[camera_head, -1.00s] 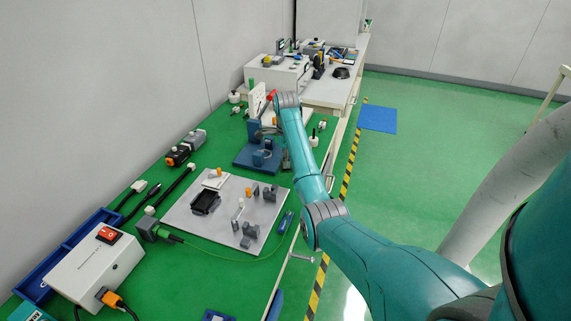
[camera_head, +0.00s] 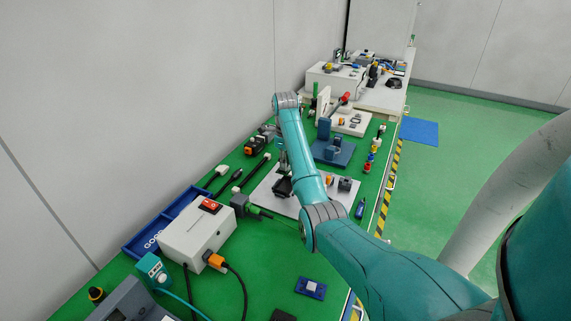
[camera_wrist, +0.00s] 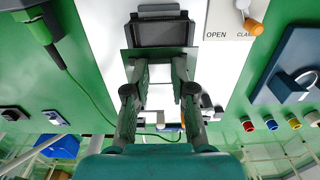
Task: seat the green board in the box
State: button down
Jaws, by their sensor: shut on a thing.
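The black open box (camera_wrist: 161,30) is at the top centre of the wrist view, on a pale plate. In the head view the box (camera_head: 282,187) shows just left of my arm, partly hidden. My gripper (camera_wrist: 159,68) is shut on the green board (camera_wrist: 160,53), which shows as a thin dark green strip across the fingertips. The board is close to the near edge of the box in the wrist view; I cannot tell whether they touch. In the head view my gripper (camera_head: 282,160) hangs over the plate near the box, and the board cannot be made out.
The pale plate (camera_head: 264,192) also carries grey blocks (camera_head: 345,184). An orange-knobbed clamp (camera_wrist: 255,28) stands right of the box, beside OPEN lettering. A green-sleeved cable plug (camera_wrist: 40,30) lies left. A blue fixture (camera_head: 345,158) and white power box (camera_head: 196,235) stand nearby.

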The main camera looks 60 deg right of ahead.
dwell(0.3)
send_over(285, 187)
jog(key=shift+s+f, duration=0.1)
jog(key=shift+f, duration=2.8)
jog(key=shift+f, duration=1.6)
jog(key=c, duration=0.9)
grip_release()
jog(key=shift+r, duration=0.1)
jog(key=shift+r, duration=3.6)
